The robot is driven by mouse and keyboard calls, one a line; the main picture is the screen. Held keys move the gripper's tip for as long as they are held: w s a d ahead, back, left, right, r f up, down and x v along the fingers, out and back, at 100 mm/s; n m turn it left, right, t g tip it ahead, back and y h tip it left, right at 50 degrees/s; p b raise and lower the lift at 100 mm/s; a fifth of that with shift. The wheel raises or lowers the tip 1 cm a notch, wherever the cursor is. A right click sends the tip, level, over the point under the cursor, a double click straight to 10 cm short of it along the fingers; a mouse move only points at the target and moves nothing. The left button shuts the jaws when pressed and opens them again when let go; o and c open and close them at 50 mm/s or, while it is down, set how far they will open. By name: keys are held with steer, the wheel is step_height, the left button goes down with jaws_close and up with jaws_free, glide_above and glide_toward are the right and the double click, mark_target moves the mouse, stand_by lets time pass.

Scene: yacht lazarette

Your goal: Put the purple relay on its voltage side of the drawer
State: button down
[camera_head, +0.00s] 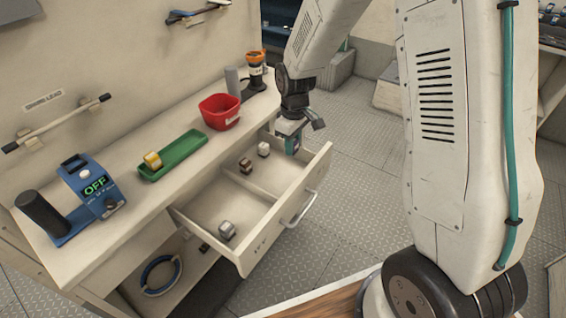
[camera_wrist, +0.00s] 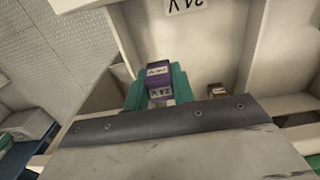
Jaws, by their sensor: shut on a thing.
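The purple relay (camera_wrist: 158,76) shows in the wrist view between the teal fingers of my gripper (camera_wrist: 157,92). My gripper is shut on it; the relay's pale label is too small to read surely. In the head view my gripper (camera_head: 292,145) hangs at the far compartment of the open drawer (camera_head: 318,168), by its front right corner. Its fingers hide the relay there. A divider (camera_head: 248,188) splits the drawer into two compartments. An upside-down 24 V label (camera_wrist: 186,5) shows at the top of the wrist view. Whether the relay touches the drawer floor cannot be told.
The far compartment holds a brown relay (camera_head: 245,165) and a white relay (camera_head: 264,149). A grey relay (camera_head: 227,230) lies in the near compartment. On the bench are a green tray (camera_head: 185,152) with a yellow relay (camera_head: 152,160), a red bin (camera_head: 218,112) and a blue meter (camera_head: 92,188).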

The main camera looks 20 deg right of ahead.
mark_target(292, 167)
steer(key=shift+f, duration=3.15)
steer(key=shift+f, duration=0.1)
steer(key=c, duration=1.5)
jaws_free()
steer(key=shift+o, duration=0.2)
step_height(292, 167, up, 12)
steer(key=shift+s+r, duration=0.1)
steer(key=shift+r, duration=0.15)
steer(key=s+r+m, duration=0.2)
steer(key=s+r, duration=0.3)
steer(key=s, duration=0.5)
steer(key=s+d+r+m, duration=0.1)
steer(key=s+r+m, duration=0.1)
steer(key=s+r, duration=0.4)
steer(key=s+d+r+m+t, duration=0.1)
steer(key=s+r+m, duration=0.2)
steer(key=s, duration=1.1)
step_height(292, 167, up, 4)
steer(key=shift+d+f, duration=0.2)
steer(key=shift+f, duration=0.05)
